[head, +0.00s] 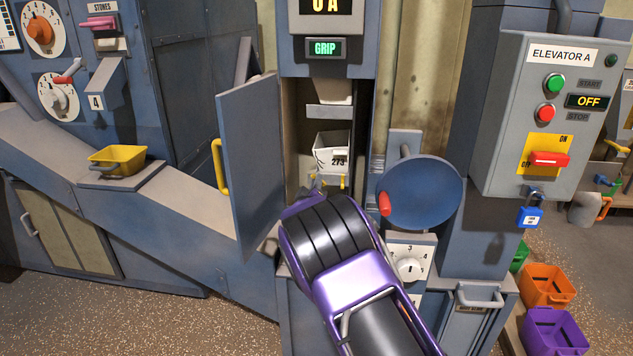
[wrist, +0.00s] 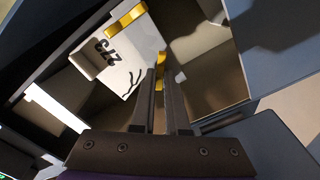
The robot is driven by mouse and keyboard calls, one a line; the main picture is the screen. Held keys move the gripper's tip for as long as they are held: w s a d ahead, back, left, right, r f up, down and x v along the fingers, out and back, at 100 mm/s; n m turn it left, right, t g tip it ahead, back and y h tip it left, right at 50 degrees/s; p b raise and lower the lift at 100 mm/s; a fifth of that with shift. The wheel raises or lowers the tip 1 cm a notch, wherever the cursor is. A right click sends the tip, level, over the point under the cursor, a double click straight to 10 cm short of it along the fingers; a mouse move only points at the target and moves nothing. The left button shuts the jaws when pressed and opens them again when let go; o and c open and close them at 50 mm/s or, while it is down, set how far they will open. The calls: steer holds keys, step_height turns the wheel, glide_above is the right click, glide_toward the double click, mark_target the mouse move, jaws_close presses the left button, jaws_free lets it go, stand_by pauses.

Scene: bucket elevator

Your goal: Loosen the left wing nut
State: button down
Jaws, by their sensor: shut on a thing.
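A white bucket (head: 331,146) marked 273 sits inside the open cabinet, and its face also shows turned over in the wrist view (wrist: 125,72). Small yellow parts show under the bucket in the head view. In the wrist view, the left wing nut (wrist: 161,62) is yellow and lies between the fingertips of my gripper (wrist: 160,78). My gripper is shut on it, and the fingers partly hide it. Another yellow part (wrist: 126,18) is at the top, apart from the fingers. In the head view, my arm hides the fingertips.
The cabinet door (head: 252,165) stands open on the left with a yellow handle (head: 220,166). A blue round disc (head: 425,192) with a red knob and a numbered dial (head: 410,262) are close to the right of my arm. The elevator panel (head: 545,115) reads OFF.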

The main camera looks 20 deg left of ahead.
steer(key=n, duration=0.6)
steer(key=shift+f+n+p, duration=0.2)
steer(key=shift+n+p, duration=0.1)
steer(key=shift+n, duration=0.1)
stand_by(0.4)
steer(key=c, duration=0.9)
jaws_free()
steer(key=p+v, duration=0.1)
steer(key=v, duration=1.6)
steer(key=shift+s, duration=0.25)
